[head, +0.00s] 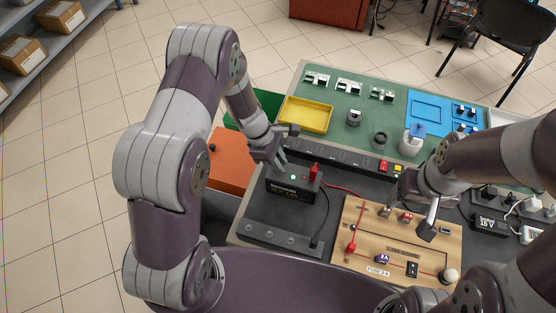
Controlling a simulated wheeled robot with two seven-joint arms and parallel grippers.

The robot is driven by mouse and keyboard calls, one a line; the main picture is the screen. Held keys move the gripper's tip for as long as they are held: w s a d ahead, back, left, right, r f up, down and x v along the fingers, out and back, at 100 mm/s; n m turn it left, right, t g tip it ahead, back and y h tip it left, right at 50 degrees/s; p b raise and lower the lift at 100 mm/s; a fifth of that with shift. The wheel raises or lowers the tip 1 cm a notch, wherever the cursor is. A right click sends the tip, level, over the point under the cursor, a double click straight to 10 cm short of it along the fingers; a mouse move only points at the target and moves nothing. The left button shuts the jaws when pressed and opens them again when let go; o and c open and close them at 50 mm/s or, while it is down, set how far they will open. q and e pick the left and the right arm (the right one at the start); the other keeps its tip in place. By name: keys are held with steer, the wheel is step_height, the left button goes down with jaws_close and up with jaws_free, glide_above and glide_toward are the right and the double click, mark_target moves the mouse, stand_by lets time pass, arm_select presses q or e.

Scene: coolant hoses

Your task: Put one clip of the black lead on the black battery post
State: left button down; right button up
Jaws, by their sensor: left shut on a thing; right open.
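The black battery (291,187) stands on the dark mat at the left of the bench. A red clip (314,172) stands upright on its right-hand post. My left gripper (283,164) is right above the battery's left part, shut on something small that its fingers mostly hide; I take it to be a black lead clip. The black post is hidden or too small to tell there, so I cannot tell whether they touch. A black lead (325,213) runs down beside the battery to a dark clip (315,242) on the mat. My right gripper (427,222) is open over the wooden board.
The wooden lamp board (375,255) with a fuse, a switch and terminals fills the front middle. A red lead (361,215) runs to it. A yellow tray (306,114) and several small parts lie behind on the green mat. Black power adapters (488,222) are at right.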

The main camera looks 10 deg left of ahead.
arm_select(q)
steer(key=shift+f, duration=0.2)
steer(key=shift+f+b, duration=0.3)
steer(key=shift+b, duration=0.05)
stand_by(0.7)
steer(key=c, duration=0.6)
jaws_free()
steer(key=p+v, duration=0.2)
steer(key=v, duration=0.1)
steer(key=p+v, duration=0.3)
steer(key=d+p+v, duration=0.1)
steer(key=p+v, duration=0.2)
steer(key=shift+s+d+r, duration=0.1)
steer(key=shift+r, duration=0.15)
steer(key=shift+f, duration=0.15)
